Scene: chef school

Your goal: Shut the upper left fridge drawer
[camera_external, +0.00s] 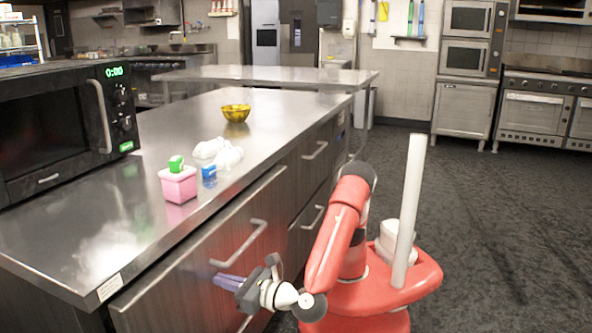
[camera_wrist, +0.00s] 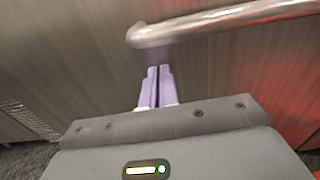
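My gripper (camera_external: 218,279) is just below the handle, facing the drawer front. Its purple fingers (camera_wrist: 155,86) are together, with nothing seen between them. The fingertips are at or very close to the panel; I cannot tell if they touch.
The steel counter (camera_external: 75,240) carries a black microwave (camera_external: 55,125), a pink box (camera_external: 178,186), a blue-capped item (camera_external: 209,178), white lumps (camera_external: 228,158) and a yellow bowl (camera_external: 236,113). More drawers (camera_external: 313,170) are to the right. The dark floor (camera_external: 500,230) at right is clear.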

